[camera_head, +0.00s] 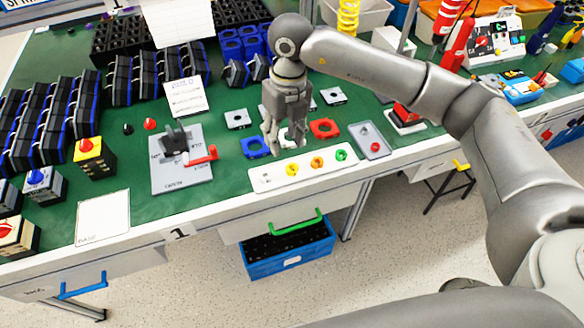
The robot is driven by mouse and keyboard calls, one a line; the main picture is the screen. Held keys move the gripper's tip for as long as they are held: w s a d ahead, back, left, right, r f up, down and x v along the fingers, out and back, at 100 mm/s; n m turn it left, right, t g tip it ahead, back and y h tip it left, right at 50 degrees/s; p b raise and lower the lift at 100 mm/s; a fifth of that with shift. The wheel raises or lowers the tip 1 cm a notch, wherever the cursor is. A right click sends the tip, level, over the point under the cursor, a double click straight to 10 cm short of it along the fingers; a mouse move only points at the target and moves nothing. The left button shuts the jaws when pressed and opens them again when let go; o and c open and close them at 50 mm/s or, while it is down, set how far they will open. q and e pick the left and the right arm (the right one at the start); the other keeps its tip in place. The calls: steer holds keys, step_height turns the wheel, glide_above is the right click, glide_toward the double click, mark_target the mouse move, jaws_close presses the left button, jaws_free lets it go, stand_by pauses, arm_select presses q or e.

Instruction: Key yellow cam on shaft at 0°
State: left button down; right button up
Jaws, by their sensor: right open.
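A white strip (304,177) lies along the bench's front edge and holds a row of small coloured cams. The yellow cam (292,168) sits in it, beside an orange one (317,162) and a green one (341,155). A grey fixture plate (181,178) with a dark upright part (176,138) and a red lever (202,156) stands to the left. I cannot make out the shaft at this size. My right gripper (284,145) is open and empty, pointing down just behind and above the strip near the yellow cam. My left gripper is out of view.
Square plates, blue (255,147), red (324,128) and grey (237,119), lie around my gripper. A grey tray (370,141) is to the right. Black-and-blue holders fill the left and back. Bare green bench lies left of the strip.

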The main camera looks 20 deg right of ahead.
steer(key=d, duration=0.2)
glide_above(292, 164)
steer(key=shift+h, duration=0.4)
steer(key=f, duration=0.5)
steer(key=shift+s+p, duration=0.2)
steer(key=shift+p, duration=0.15)
steer(key=f, duration=0.1)
steer(key=f+p, duration=0.1)
steer(key=f, duration=0.2)
steer(key=shift+s+a+f, duration=0.15)
steer(key=shift+s+f, duration=0.25)
steer(key=shift+w+f, duration=0.1)
steer(key=shift+f, duration=0.15)
steer(key=c, duration=0.5)
